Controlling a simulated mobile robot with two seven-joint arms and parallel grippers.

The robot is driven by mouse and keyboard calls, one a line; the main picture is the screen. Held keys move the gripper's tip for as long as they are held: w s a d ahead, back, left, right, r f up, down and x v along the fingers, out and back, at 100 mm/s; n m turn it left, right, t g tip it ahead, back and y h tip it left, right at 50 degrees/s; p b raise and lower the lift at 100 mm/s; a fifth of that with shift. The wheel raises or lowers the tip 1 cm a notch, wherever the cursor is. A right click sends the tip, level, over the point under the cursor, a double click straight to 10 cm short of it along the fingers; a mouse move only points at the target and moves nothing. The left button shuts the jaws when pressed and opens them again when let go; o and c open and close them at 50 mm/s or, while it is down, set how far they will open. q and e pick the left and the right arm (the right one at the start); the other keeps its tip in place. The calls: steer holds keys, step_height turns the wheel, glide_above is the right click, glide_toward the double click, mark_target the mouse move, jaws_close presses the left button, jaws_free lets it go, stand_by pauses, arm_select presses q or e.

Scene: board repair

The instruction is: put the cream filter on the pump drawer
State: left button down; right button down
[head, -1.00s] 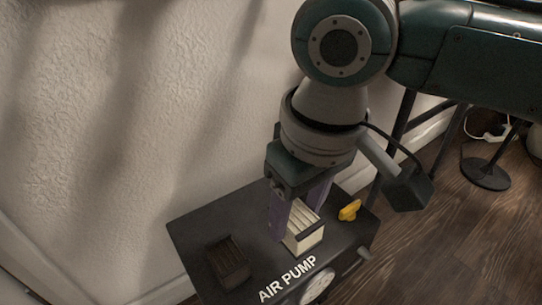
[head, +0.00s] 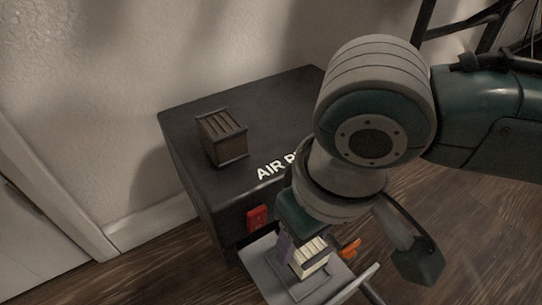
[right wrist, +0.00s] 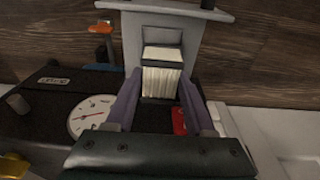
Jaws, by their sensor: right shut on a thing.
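The cream filter (head: 312,254), a pleated block with a dark frame, is between the purple fingers of my right gripper (head: 304,250), which is shut on it. The filter also shows in the right wrist view (right wrist: 162,78), between the fingers. The grey pump drawer (head: 262,272) stands out from the front of the black air pump (head: 185,125). It also shows in the right wrist view (right wrist: 134,42). The filter is over or in the middle of the drawer; I cannot tell whether it touches the drawer floor. My left gripper is not in view.
A dark brown filter (head: 222,138) sits on top of the pump. An orange lever (head: 350,247) is close right of my gripper. A round gauge (right wrist: 92,115) shows in the wrist view.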

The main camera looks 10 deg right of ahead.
mark_target(301, 255)
step_height(301, 255, down, 4)
steer(key=b, duration=0.3)
steer(key=shift+w+f+b, duration=0.1)
steer(key=shift+f+b, duration=0.15)
steer(key=shift+b, duration=0.15)
steer(key=shift+r, duration=0.1)
steer(key=c, duration=0.7)
jaws_free()
steer(key=o, duration=0.4)
steer(key=shift+o, duration=0.2)
